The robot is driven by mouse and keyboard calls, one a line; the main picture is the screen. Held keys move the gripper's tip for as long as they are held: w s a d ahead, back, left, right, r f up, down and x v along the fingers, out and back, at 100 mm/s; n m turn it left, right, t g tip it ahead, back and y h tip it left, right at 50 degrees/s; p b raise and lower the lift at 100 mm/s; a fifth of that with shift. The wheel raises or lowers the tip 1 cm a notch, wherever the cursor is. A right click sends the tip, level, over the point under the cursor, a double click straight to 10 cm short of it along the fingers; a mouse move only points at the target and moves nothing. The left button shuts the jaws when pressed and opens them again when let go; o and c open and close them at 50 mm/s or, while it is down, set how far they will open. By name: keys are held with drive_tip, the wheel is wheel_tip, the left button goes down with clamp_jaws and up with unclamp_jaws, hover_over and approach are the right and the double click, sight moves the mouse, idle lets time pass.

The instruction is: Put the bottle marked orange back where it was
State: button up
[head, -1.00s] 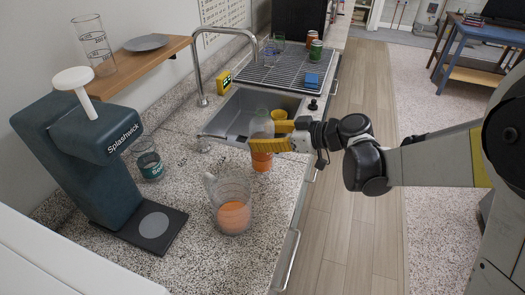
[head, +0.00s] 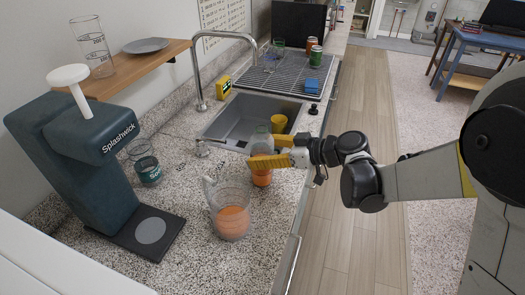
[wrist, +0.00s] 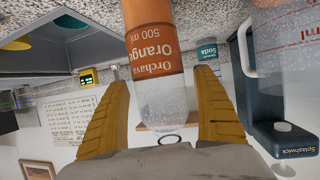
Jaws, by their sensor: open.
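The orange-marked bottle (head: 262,178) is clear with an orange label and appears upright on the speckled counter, just in front of the sink. In the wrist view its label (wrist: 152,45) reads "Orange 500 ml" and appears upside down. My gripper (head: 268,152) is open, with its yellow fingers at the bottle's upper part. In the wrist view the bottle lies between the two spread fingers, with gaps on both sides. The fingers hide part of the bottle in the head view.
A measuring jug (head: 231,222) with orange liquid stands close in front of the bottle. The Splashwick machine (head: 85,165) and a Soda-labelled container (head: 147,166) are at left. The sink (head: 240,118) holds a yellow cup (head: 279,123). A faucet (head: 201,85) rises behind.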

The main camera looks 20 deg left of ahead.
drive_tip(key=shift+r, duration=0.1)
drive_tip(key=shift+d+r, duration=0.2)
drive_tip(key=p+v, duration=0.3)
drive_tip(key=v, duration=0.8)
drive_tip(key=shift+d, duration=0.35)
drive_tip(key=shift+s, duration=0.15)
drive_tip(key=s+d+r+m+t+h, duration=0.1)
drive_tip(key=s+d+m+t+h, duration=0.1)
drive_tip(key=s+d+m+h, duration=0.4)
drive_tip(key=s+d+r+m+t+h, duration=0.1)
drive_tip(key=s+d+m+h, duration=0.6)
drive_tip(key=d, duration=1)
drive_tip(key=s+m+t, duration=0.1)
drive_tip(key=s+m, duration=0.1)
drive_tip(key=s, duration=0.2)
drive_tip(key=shift+d, duration=0.3)
